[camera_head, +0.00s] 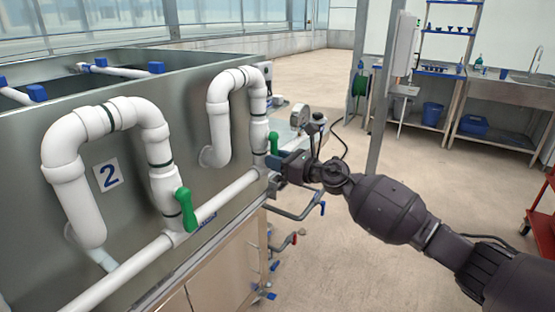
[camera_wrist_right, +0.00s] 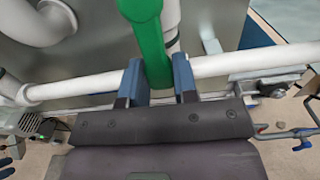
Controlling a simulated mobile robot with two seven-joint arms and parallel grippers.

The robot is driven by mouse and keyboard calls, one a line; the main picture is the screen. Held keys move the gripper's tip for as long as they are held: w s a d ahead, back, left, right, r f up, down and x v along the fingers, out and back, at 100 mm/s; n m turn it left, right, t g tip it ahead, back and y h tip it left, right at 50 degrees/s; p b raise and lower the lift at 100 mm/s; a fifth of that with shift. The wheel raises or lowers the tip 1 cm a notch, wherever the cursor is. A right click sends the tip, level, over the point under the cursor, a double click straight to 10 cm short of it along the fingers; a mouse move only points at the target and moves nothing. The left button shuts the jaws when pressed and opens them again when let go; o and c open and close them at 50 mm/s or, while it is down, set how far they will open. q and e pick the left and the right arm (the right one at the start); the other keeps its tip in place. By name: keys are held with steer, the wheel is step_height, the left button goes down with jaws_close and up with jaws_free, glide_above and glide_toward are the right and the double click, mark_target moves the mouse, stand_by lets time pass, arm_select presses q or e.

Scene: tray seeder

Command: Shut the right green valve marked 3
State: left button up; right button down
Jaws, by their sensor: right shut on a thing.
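The far white pipe loop has a green valve handle (camera_head: 274,142) at the foot of its right leg. My right gripper (camera_head: 276,161) reaches it from the right and is shut on it. In the right wrist view the green handle (camera_wrist_right: 147,40) runs between the two blue-grey fingers of my right gripper (camera_wrist_right: 157,80), one on each side. The handle's lower part is partly hidden by the gripper in the head view. No number 3 label shows. My left gripper is not in view.
A white horizontal pipe (camera_head: 130,268) runs along the metal tank (camera_head: 190,100). A pressure gauge (camera_head: 300,115) stands just behind my gripper.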

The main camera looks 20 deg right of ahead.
steer(key=shift+s+a+r+m+p, duration=0.5)
steer(key=shift+a+r+m+p, duration=0.1)
steer(key=shift+m+p, duration=0.65)
arm_select(q)
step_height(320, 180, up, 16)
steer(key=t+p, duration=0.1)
steer(key=p, duration=1.3)
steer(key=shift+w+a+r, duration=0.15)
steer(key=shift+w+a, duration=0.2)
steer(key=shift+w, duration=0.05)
arm_select(e)
steer(key=shift+s+a+r+m, duration=0.55)
steer(key=shift+r+m, duration=0.3)
steer(key=shift+m, duration=1.65)
steer(key=shift+s+a+r+m, duration=0.35)
steer(key=shift+a+r+m, duration=0.35)
steer(key=shift+m, duration=1.85)
steer(key=shift+s+a+r+m, duration=0.5)
steer(key=shift+r+m, duration=0.45)
steer(key=shift+m, duration=1.55)
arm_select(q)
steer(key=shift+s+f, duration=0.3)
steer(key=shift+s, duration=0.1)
arm_select(e)
steer(key=c, duration=0.9)
jaws_free()
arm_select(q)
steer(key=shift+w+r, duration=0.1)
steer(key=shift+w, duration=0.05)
